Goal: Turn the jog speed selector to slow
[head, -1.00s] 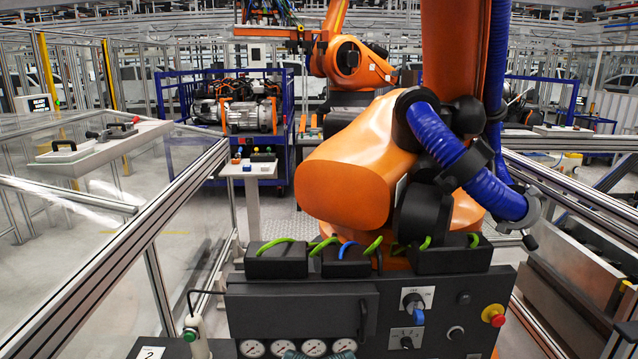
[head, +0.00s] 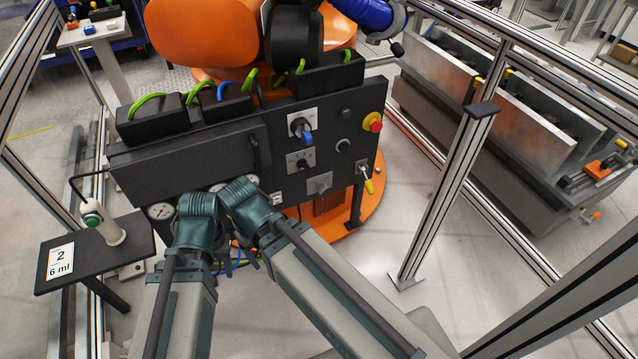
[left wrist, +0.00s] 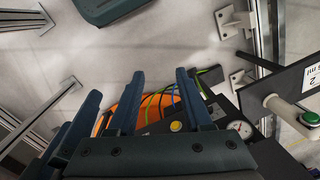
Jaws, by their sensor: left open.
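The dark control panel (head: 340,120) faces me in the head view. It has a rotary switch with a blue handle (head: 304,130), a black selector knob on a marked plate (head: 301,161) just below, and a further small switch (head: 320,184) lower down. Labels are too small to read, so I cannot tell which is the jog speed selector. My arms' teal joints show in front of the panel's lower left. In the left wrist view my left gripper (left wrist: 150,82) is open with empty fingers, over the floor and low part of the unit. My right gripper's fingers are not seen.
A red emergency button (head: 374,122) and a yellow-tipped lever (head: 367,178) are at the panel's right. Metal fence posts (head: 440,200) rise at right. Cables top the panel.

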